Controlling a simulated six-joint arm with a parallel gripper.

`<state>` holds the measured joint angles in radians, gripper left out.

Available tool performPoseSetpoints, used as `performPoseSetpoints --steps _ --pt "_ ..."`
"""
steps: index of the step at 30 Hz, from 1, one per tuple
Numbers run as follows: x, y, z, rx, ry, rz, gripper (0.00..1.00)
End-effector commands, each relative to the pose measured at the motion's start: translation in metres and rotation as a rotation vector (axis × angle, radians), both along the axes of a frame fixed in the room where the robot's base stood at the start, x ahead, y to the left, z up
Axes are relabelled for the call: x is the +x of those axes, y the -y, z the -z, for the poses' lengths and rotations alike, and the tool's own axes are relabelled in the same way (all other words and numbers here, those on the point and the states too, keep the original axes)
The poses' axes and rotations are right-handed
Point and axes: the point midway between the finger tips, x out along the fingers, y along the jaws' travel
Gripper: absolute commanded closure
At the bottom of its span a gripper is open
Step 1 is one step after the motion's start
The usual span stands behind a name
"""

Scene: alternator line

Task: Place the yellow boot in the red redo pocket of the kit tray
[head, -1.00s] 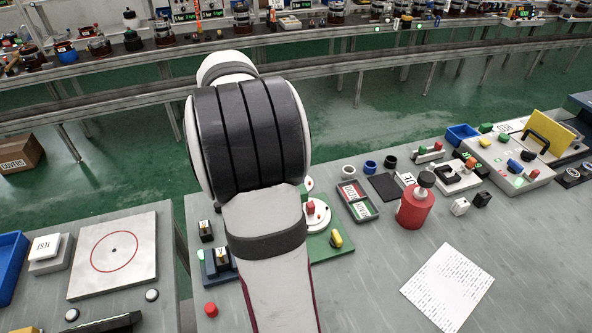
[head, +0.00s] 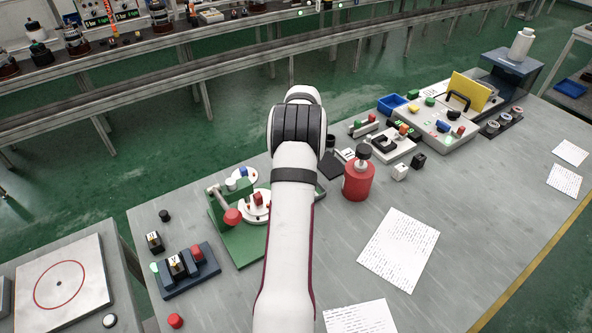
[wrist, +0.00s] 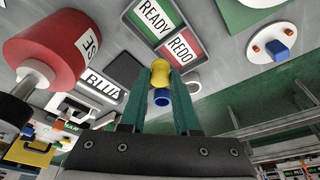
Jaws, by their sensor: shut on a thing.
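In the wrist view, my gripper (wrist: 160,75) is shut on the yellow boot (wrist: 160,70), a small flared piece held between the tips of the two teal fingers. The kit tray (wrist: 143,25) lies just beyond the fingertips. Its green pocket reads READY (wrist: 155,15), and its red redo pocket (wrist: 181,47) reads REDO, up and right of the boot. The boot appears apart from the tray; its height above it is hard to tell.
A blue ring (wrist: 163,98) shows between the fingers. A red bottle (head: 358,181) stands right of my arm; a green fixture (head: 235,240) with a red-knobbed lever is on the left. Papers (head: 398,250) lie on open table at the right.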

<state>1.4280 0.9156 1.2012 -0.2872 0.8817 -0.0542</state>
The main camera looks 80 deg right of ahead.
Motion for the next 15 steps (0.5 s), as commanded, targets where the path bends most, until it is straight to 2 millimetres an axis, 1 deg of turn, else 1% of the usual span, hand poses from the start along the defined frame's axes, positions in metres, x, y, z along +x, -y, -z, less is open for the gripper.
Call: performPoseSetpoints --steps 1,3,6,8,13,15 --pt "0.013 0.004 0.009 0.002 0.000 -0.003 1.00" --pt "0.026 0.009 0.017 0.000 0.000 -0.002 1.00" --pt "0.036 0.013 0.023 0.000 0.000 -0.001 1.00" --pt "0.038 0.013 0.029 0.001 0.000 -0.001 1.00" --pt "0.038 0.013 0.060 0.002 0.002 -0.001 1.00" --pt "0.038 0.013 0.064 0.000 0.003 -0.001 1.00"
